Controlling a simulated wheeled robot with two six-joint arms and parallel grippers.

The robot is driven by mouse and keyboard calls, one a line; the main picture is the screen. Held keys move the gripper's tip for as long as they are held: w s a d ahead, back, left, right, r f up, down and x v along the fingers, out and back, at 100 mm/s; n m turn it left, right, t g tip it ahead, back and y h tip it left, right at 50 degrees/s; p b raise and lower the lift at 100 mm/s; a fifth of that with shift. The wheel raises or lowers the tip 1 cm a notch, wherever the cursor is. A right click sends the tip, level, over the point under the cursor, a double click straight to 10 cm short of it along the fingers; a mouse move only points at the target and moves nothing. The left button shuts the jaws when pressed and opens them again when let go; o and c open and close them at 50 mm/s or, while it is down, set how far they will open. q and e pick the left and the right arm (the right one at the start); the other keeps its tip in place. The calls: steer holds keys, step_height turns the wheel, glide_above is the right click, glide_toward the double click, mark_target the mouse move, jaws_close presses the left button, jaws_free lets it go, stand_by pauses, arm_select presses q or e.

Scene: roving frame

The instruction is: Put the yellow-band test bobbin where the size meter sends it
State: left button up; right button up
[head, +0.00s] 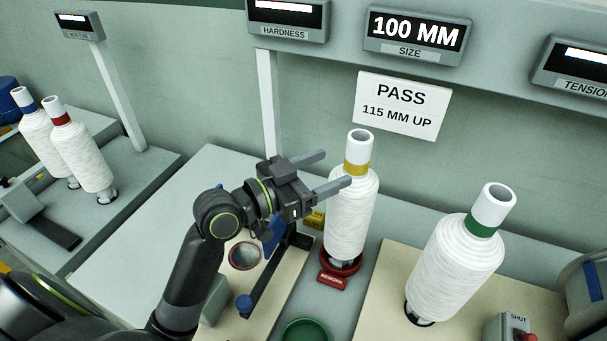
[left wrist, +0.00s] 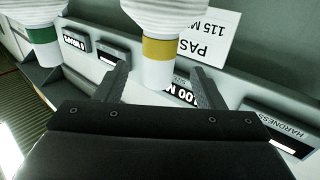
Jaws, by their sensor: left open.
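The yellow-band test bobbin (head: 349,222) stands upright on a red base (head: 341,267), white with a yellow band under its bare top. The size meter (head: 416,36) reads 100 MM, and the sign below it (head: 401,106) says PASS, 115 MM UP. My left gripper (head: 337,168) is open at the bobbin's left, its fingers at about band height. One fingertip overlaps the band's edge in the head view. In the left wrist view the yellow band (left wrist: 160,48) shows between the open fingers (left wrist: 160,72); how far they reach around it is unclear. My right gripper is out of view.
A green-band bobbin (head: 455,260) stands close on the right, beside a box marked SHUT (head: 507,327). Blue-band (head: 38,135) and red-band (head: 82,155) bobbins stand far left.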

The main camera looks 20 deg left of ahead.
arm_select(q)
steer(key=shift+v, duration=2.25)
